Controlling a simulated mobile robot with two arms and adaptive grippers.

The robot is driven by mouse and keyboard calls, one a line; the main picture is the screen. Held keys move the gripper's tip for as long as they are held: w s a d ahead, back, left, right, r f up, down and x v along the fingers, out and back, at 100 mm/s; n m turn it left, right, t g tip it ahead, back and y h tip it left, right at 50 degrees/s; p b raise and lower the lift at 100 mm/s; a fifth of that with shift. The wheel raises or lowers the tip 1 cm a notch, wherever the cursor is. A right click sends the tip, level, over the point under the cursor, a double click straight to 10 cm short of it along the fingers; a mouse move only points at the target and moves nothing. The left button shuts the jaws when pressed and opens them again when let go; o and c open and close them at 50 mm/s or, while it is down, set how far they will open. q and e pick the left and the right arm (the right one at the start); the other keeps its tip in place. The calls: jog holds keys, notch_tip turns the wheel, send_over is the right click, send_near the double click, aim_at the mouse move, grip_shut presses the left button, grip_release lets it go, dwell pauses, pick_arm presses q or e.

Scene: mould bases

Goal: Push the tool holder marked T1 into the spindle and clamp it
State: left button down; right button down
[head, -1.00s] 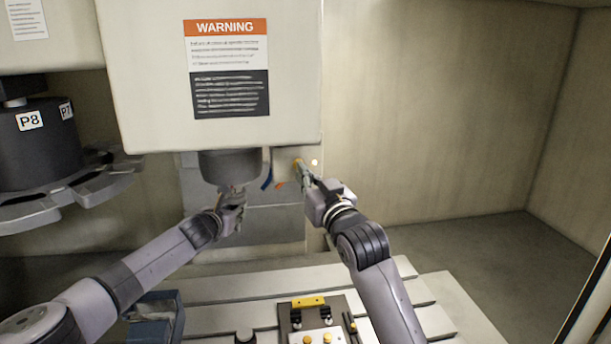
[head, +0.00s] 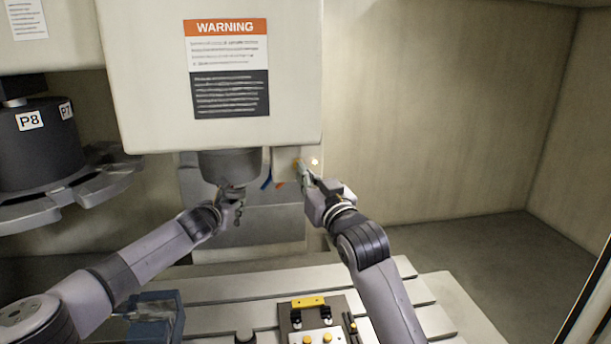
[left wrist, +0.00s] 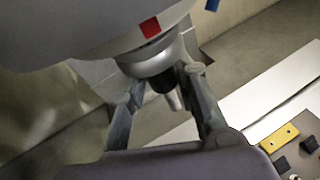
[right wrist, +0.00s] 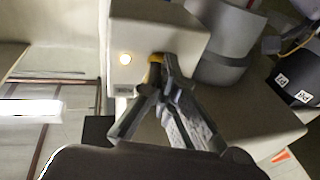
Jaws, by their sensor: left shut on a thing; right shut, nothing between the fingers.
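The dark spindle nose (head: 230,166) hangs under the white machine head. In the left wrist view the spindle (left wrist: 95,30) carries a red mark. A tool holder (left wrist: 148,60) with a shiny metal collar sits directly under it; no T1 mark is readable, and any gap above is unclear. My left gripper (head: 231,192) is shut on the tool holder from below, its fingers either side in the left wrist view (left wrist: 165,95). My right gripper (head: 304,172) is shut and empty, fingertips at a yellow button (right wrist: 154,75) on the machine head; contact is unclear.
A lit lamp (right wrist: 125,58) is beside the button. A tool carousel (head: 40,150) with P8 and P7 labels stands at left. Below are the slotted table (head: 225,290), a fixture plate (head: 318,324) with yellow parts and a blue vise (head: 155,318). The right side of the enclosure is clear.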

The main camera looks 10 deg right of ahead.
pick_arm(q)
jog(key=shift+r, duration=0.95)
